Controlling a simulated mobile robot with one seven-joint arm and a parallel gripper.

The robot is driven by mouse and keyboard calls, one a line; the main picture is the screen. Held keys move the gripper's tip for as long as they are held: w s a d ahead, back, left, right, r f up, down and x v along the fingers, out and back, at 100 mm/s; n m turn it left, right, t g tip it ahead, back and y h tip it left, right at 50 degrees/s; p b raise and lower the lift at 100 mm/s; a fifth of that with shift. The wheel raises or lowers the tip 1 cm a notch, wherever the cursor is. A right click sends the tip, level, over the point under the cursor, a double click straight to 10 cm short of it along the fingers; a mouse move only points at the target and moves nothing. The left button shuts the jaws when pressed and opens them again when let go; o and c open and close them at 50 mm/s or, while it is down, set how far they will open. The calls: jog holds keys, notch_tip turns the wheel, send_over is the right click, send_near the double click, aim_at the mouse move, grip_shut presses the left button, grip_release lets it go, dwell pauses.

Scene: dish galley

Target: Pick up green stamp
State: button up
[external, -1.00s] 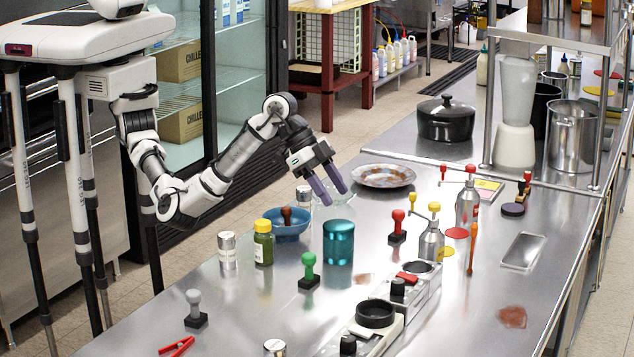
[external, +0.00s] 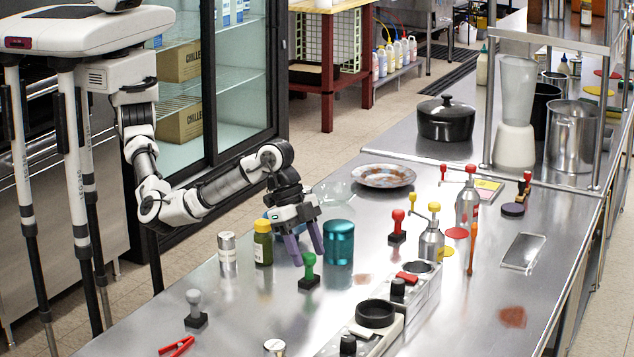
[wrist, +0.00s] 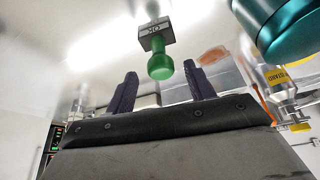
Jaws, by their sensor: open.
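The green stamp (external: 309,271) stands upright on the steel counter, with a round green handle on a dark square base. My gripper (external: 308,258) is open, its two purple fingers pointing down just behind and above the stamp, close to its handle. In the wrist view the green stamp (wrist: 160,58) shows beyond the fingertips, roughly centred between them. My gripper (wrist: 160,85) is empty there. I cannot tell whether a finger touches the stamp.
A teal canister (external: 338,243) stands close to the right of the gripper. A green jar with a yellow lid (external: 263,243) and a metal can (external: 227,250) are to the left.

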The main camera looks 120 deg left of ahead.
aim_at(309, 254)
jog(key=shift+p+x, duration=0.45)
jog(key=shift+x, duration=1.35)
jog(key=shift+s+a, duration=0.1)
jog(key=c, duration=1)
jog(key=shift+r, duration=0.1)
